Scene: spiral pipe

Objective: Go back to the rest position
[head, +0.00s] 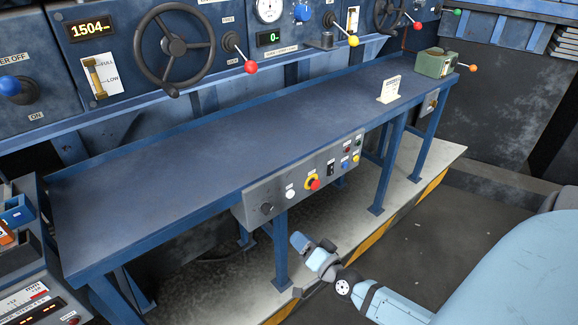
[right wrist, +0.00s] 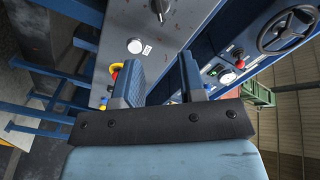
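My right gripper (head: 312,250) hangs in front of the blue workbench (head: 190,165), low and near its front edge, below the grey control panel (head: 270,202). In the right wrist view my right gripper (right wrist: 162,75) shows two dark blue fingers set apart, with nothing between them. The control panel (right wrist: 122,25) lies beyond the fingers there, and they overlap it in the picture. I cannot tell the exact gap, but I see no contact. My left gripper is not in view.
The bench top is mostly clear, with a small sign (head: 389,90) and a green box (head: 436,63) at its far right end. Handwheels (head: 174,47) and levers line the wall. Consoles (head: 30,255) stand at left. Open floor (head: 420,235) lies at right.

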